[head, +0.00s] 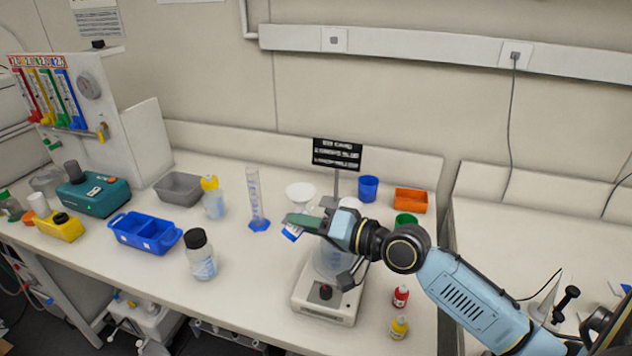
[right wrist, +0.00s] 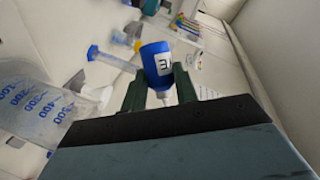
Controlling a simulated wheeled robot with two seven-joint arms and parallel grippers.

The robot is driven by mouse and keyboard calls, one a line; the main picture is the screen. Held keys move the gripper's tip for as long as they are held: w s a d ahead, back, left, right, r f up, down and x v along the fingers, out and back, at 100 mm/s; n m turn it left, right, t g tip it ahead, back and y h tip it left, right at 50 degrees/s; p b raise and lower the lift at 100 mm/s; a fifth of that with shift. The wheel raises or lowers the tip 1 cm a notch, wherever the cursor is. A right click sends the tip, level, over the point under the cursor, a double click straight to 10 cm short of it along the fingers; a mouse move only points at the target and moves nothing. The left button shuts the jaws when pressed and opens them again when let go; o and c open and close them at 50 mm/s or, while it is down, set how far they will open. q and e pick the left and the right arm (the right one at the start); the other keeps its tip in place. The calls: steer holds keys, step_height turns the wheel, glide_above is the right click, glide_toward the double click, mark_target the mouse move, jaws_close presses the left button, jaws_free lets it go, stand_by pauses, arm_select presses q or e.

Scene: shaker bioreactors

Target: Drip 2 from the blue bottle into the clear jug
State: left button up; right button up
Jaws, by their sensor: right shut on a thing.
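My right gripper (head: 302,224) is shut on the blue bottle (head: 291,232), a small dropper bottle with a white label. In the right wrist view the blue bottle (right wrist: 158,60) sits between the two dark green fingers, with its pale narrow tip towards the palm side. The clear jug (head: 329,264), with blue graduations, stands on a white stirrer, partly hidden by my gripper. The jug also shows at the left of the right wrist view (right wrist: 42,103), apart from the bottle. The bottle is held in the air near the jug's top, to its left in the head view. My left gripper is not in view.
The stirrer (head: 325,306) has a dark knob. Red (head: 401,296) and yellow (head: 399,327) dropper bottles stand at its right. A measuring cylinder (head: 255,198), black-capped bottle (head: 200,255) and blue tray (head: 146,233) stand left. A black sign (head: 337,154) rises behind.

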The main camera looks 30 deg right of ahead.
arm_select(q)
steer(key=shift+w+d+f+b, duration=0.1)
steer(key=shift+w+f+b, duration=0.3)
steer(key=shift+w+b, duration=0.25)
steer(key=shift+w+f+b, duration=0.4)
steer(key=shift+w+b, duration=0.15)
steer(key=shift+b, duration=0.05)
arm_select(e)
steer(key=d+r+n, duration=0.1)
steer(key=d+n+h, duration=0.1)
steer(key=w+d+r+n, duration=0.1)
steer(key=shift+d+r+n+g+h, duration=0.3)
steer(key=shift+d+r+n+g, duration=0.05)
steer(key=shift+d+n+g, duration=0.05)
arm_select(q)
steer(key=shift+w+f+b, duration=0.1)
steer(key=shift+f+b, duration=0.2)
